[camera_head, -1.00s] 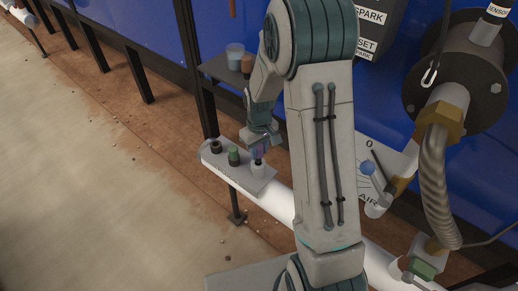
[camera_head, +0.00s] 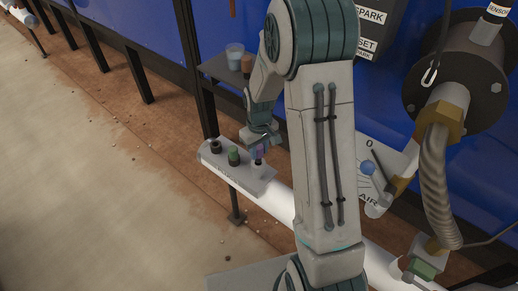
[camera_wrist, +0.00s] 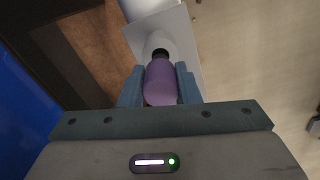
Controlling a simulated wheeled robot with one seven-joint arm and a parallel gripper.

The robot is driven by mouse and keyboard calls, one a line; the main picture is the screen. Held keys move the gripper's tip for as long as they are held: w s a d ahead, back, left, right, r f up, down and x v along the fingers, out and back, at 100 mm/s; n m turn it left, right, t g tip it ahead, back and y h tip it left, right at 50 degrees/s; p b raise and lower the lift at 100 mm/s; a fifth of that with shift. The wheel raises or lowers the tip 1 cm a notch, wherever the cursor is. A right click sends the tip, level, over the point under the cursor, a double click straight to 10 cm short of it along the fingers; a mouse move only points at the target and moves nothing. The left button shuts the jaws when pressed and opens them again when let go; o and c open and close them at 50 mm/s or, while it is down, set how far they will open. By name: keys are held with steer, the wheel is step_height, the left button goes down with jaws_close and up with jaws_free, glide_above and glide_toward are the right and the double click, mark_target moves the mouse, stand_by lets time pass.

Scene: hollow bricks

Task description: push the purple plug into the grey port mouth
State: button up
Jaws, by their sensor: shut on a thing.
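My gripper (camera_wrist: 160,80) is shut on the purple plug (camera_wrist: 160,84), with one blue-grey finger on each side. In the head view my gripper (camera_head: 261,146) holds the plug (camera_head: 260,151) above the right end of a light grey plate. The pale grey port (camera_head: 258,168) stands on that plate, just below the plug. In the wrist view a dark band (camera_wrist: 160,53) lies between the plug and the pale port (camera_wrist: 160,40). I cannot tell whether the plug's tip is in the port mouth or just above it.
The plate (camera_head: 222,170) also carries a black fitting (camera_head: 215,147) and a green one (camera_head: 234,157) left of the port. It sits on a white pipe (camera_head: 268,200). A dark post (camera_head: 190,65) stands close by.

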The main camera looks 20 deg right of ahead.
mark_target(259, 157)
steer(key=shift+f+b, duration=1.45)
steer(key=shift+f, duration=0.55)
steer(key=o, duration=1)
steer(key=shift+o, duration=0.2)
step_height(259, 157, up, 13)
steer(key=shift+r+p, duration=0.2)
steer(key=shift+p, duration=0.8)
steer(key=shift+r, duration=0.2)
